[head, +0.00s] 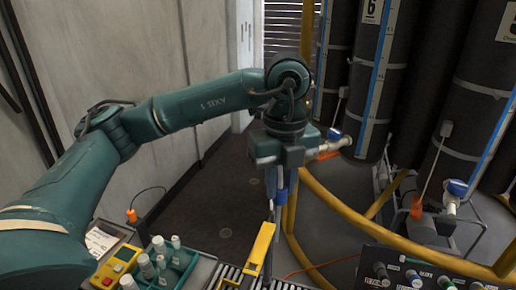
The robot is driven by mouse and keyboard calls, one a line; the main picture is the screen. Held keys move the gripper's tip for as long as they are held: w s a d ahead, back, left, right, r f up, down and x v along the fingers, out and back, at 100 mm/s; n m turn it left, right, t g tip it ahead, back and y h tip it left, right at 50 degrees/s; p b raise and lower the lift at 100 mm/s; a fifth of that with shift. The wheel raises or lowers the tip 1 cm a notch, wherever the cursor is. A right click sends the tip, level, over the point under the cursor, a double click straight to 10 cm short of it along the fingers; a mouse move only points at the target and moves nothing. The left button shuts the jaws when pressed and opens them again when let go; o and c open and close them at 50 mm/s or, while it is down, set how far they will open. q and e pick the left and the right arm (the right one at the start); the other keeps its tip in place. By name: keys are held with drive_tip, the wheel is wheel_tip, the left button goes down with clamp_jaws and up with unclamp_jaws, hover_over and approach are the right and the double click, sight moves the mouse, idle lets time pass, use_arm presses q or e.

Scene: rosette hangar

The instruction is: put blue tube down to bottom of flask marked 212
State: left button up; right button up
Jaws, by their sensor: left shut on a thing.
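My left gripper (276,186) points down in the middle of the view and is shut on a thin blue piece (282,194), which seems to be the blue tube. Its lower end hangs toward the rack below, and I cannot make out where it ends. Several small pale capped flasks (160,247) stand in a green crate (184,262) at the lower left, apart from the gripper. No mark 212 can be read on them. My right gripper is out of view.
Tall dark cylinders (430,70) with blue stripes fill the right. A spigot (335,142) is close beside the gripper. A curved yellow rail (345,210) runs below it. A yellow bar (261,250) rises at the front. A black panel (420,272) with knobs is lower right.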

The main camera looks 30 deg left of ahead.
use_arm(q)
drive_tip(key=d+f+b, duration=0.2)
drive_tip(key=f, duration=0.8)
drive_tip(key=w+d+f+b, duration=0.1)
drive_tip(key=d+f+b, duration=0.1)
drive_tip(key=f, duration=0.9)
drive_tip(key=shift+w+d+f+b, duration=0.25)
drive_tip(key=shift+d+b, duration=0.05)
drive_tip(key=shift+b, duration=0.45)
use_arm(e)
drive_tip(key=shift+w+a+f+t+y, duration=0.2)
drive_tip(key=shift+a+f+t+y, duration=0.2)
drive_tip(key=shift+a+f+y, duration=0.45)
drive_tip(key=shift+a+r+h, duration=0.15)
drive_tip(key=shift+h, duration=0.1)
use_arm(q)
drive_tip(key=shift+f, duration=0.1)
drive_tip(key=shift+f+b, duration=0.2)
drive_tip(key=shift+b, duration=0.15)
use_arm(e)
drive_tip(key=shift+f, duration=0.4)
use_arm(q)
drive_tip(key=shift+f, duration=0.15)
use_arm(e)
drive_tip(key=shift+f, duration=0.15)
